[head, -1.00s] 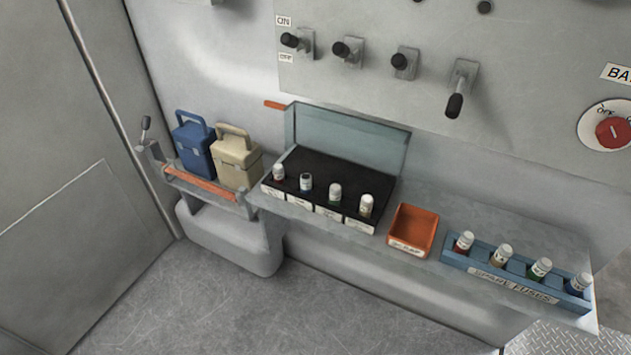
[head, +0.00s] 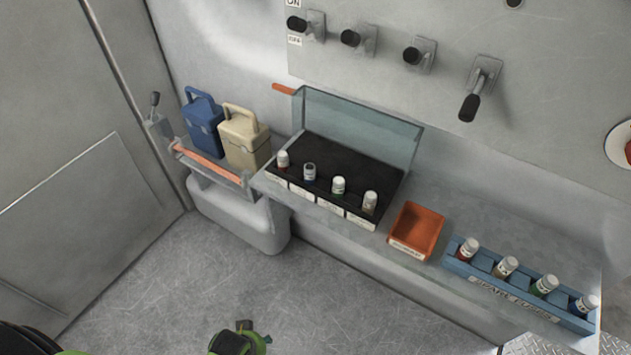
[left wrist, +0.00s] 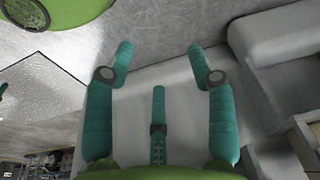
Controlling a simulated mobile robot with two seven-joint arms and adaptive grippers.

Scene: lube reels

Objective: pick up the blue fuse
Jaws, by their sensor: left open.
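Another fuse with a dark blue body (head: 309,173) stands second from the left in the black fuse box (head: 350,160). In the left wrist view my left gripper (left wrist: 160,60) has its teal fingers spread, with nothing between them. No fuse is clear in that view. Green parts of my arms show at the bottom of the head view, well below the shelf. My right gripper does not show.
An orange tray (head: 417,230) sits between the box and the rack. The box has a raised clear lid (head: 358,125). Blue (head: 203,122) and beige (head: 245,138) containers stand at left. A lever (head: 470,106) juts from the wall panel. The floor (head: 330,290) ahead is clear.

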